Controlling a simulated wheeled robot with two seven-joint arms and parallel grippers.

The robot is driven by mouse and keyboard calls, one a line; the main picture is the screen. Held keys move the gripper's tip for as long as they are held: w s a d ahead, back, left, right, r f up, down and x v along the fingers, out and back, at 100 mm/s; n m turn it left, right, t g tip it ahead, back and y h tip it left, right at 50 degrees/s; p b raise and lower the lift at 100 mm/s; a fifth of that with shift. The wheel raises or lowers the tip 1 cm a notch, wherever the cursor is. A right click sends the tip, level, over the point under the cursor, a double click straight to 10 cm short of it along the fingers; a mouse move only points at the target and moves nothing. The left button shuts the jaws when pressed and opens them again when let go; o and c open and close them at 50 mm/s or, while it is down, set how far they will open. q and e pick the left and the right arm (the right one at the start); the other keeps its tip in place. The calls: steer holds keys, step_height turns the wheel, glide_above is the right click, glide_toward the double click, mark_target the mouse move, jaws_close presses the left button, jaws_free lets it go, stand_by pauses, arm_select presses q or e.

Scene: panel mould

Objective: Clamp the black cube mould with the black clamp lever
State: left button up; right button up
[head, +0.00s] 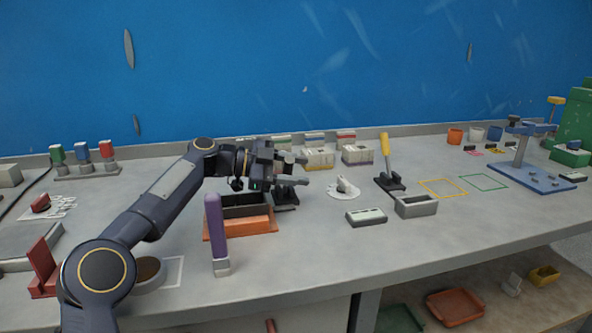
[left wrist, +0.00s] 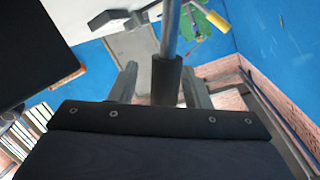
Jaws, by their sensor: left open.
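My left gripper (head: 299,171) is open beside a black clamp base (head: 285,197), right of a box mould. In the left wrist view, a grey rod with a black sleeve (left wrist: 167,78), seemingly the black clamp lever, stands between the spread fingers (left wrist: 160,88); I cannot tell whether they touch it. In the head view the gripper hides most of this lever. The box mould (head: 240,224) has dark inner walls and an orange-brown front and tray; I cannot tell whether it is the black cube mould. My right gripper is not in view.
A purple-handled lever (head: 216,230) stands upright before the mould. A yellow-handled lever (head: 385,152) stands right, near a grey open block (head: 416,206) and a flat grey block (head: 366,217). Cartons (head: 320,158) line the back. The front right of the table is clear.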

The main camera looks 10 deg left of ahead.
arm_select(q)
steer(key=v, duration=0.8)
steer(key=shift+p, duration=0.45)
